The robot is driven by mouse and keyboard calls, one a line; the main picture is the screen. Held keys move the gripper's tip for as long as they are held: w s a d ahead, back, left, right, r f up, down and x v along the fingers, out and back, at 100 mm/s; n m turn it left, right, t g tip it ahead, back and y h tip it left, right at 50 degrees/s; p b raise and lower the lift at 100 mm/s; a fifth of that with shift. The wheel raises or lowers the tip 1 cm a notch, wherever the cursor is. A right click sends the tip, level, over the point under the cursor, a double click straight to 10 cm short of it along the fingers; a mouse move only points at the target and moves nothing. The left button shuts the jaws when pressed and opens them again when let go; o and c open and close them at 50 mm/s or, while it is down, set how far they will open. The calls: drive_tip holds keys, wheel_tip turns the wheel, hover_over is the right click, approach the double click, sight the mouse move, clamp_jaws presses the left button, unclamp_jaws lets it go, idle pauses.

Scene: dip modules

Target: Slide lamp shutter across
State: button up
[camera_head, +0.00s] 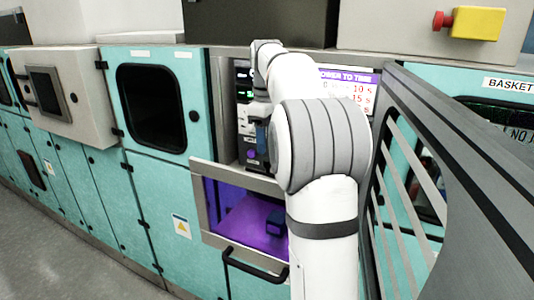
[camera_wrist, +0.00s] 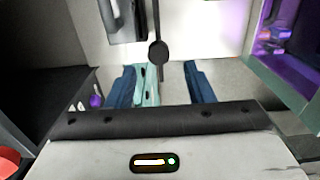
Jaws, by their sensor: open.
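My gripper (camera_wrist: 161,85) is open in the wrist view, with its two blue fingers spread apart. A dark rod with a round knob (camera_wrist: 158,53) stands just beyond the fingertips, roughly in line with the gap, and seems apart from both fingers. I cannot tell whether this rod belongs to the lamp shutter. A teal piece (camera_wrist: 147,86) shows between the fingers, closer to the left one. In the head view, my arm reaches into the open bay, and the gripper (camera_head: 259,140) is partly hidden there. No shutter plate is clearly visible.
A purple-lit chamber (camera_head: 245,215) with a metal frame is below the bay. A slatted door (camera_head: 455,170) stands open on the right, close to my arm. A printed panel (camera_head: 348,92) is behind the arm. A red part (camera_wrist: 8,162) is at the wrist view's lower left.

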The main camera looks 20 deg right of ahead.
wheel_tip(320, 180, down, 5)
drive_tip(key=shift+d+r, duration=0.1)
drive_tip(key=shift+d, duration=0.05)
clamp_jaws()
idle(0.6)
